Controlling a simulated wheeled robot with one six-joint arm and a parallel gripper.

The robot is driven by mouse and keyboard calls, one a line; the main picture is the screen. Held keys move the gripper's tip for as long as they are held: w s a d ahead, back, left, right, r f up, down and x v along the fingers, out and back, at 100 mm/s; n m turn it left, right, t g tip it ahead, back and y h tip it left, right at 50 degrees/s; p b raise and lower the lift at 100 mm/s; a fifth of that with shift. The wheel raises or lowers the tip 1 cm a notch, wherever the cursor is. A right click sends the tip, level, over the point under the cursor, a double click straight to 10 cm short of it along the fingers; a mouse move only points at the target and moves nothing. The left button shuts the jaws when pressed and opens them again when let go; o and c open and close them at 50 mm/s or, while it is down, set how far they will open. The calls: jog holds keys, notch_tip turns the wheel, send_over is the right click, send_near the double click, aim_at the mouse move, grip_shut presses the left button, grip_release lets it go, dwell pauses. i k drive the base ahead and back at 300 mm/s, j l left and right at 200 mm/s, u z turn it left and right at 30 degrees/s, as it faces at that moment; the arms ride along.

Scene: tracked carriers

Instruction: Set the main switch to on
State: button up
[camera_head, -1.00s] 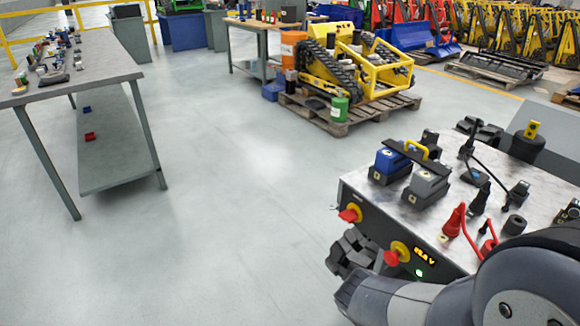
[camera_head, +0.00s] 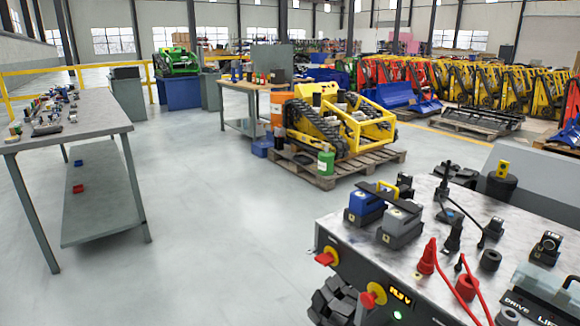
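Two red-handled rotary switches on yellow discs sit on the dark front panel of the carrier at the lower right. The left switch (camera_head: 326,257) is near the panel's left corner, and the right switch (camera_head: 373,296) is beside a lit orange display (camera_head: 400,296). Which of them is the main switch I cannot tell, and their handle positions are too small to read. A green lamp (camera_head: 397,314) glows under the display. My gripper is not in view.
The carrier's top (camera_head: 335,219) bears a blue battery block (camera_head: 365,203), a grey block (camera_head: 400,226), and red and black cables. A workbench (camera_head: 100,126) with small parts stands at left. A yellow tracked machine (camera_head: 340,125) sits on a pallet. The floor between is clear.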

aim_at(324, 260)
jog(key=k, duration=0.1)
jog(key=i+j+u, duration=0.1)
jog(key=u, duration=0.25)
jog(key=i+u, duration=0.55)
jog(key=u, duration=0.15)
